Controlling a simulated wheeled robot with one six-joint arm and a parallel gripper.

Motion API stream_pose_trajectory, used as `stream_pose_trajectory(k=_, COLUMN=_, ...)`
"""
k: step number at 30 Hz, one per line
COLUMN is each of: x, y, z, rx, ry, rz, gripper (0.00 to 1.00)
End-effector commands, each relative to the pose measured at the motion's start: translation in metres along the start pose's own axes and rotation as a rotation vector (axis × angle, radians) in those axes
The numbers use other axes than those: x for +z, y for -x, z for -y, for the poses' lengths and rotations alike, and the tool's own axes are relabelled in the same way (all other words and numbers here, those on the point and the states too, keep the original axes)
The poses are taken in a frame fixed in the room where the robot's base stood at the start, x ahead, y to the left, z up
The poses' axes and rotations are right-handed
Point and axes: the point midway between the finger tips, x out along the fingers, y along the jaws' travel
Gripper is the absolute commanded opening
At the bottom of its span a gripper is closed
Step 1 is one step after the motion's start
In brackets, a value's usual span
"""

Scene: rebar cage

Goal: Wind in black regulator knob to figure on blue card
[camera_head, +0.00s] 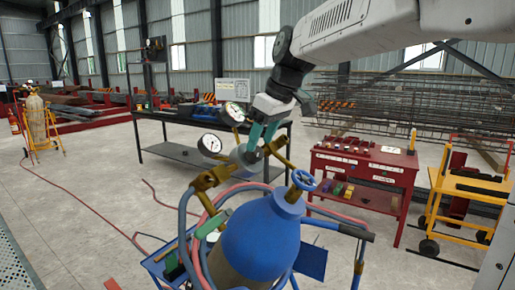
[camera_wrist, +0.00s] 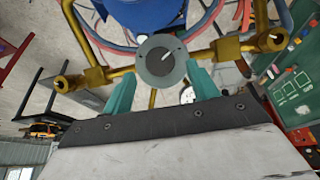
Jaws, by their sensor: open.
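The regulator knob (camera_wrist: 155,68) is a dark grey round disc with a white pointer line, in the upper middle of the wrist view. It sits on brass regulator fittings (camera_wrist: 228,50). My gripper (camera_wrist: 161,84) is open, with one teal finger on each side of the knob; I cannot tell whether they touch it. In the head view my gripper (camera_head: 262,138) reaches down to the regulator, above the blue gas cylinder (camera_head: 262,240). Two round gauges, one upper (camera_head: 233,113) and one lower (camera_head: 210,144), show beside it. I cannot make out a blue card with a figure.
A red tool cabinet (camera_head: 365,166) stands right of the cylinder, with a small white card (camera_head: 391,150) on it. A yellow cart (camera_head: 470,188) is further right. A black bench (camera_head: 160,115) stands behind. Hoses (camera_head: 80,195) lie on the floor at left.

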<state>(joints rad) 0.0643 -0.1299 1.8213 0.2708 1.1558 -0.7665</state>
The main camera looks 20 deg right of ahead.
Motion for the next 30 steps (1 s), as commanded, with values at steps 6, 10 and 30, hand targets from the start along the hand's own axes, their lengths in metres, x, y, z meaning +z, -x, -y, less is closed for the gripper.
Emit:
stream_pose_trajectory(k=6, x=0.000, y=-0.027, z=0.001, rx=0.000, ry=0.000, rz=0.000, gripper=0.59)
stream_pose_trajectory(k=10, x=0.000, y=-0.033, z=0.001, rx=0.000, ry=0.000, rz=0.001, gripper=0.59)
stream_pose_trajectory(k=30, x=0.000, y=-0.033, z=0.000, rx=-0.006, ry=-0.014, rz=0.000, gripper=0.14)
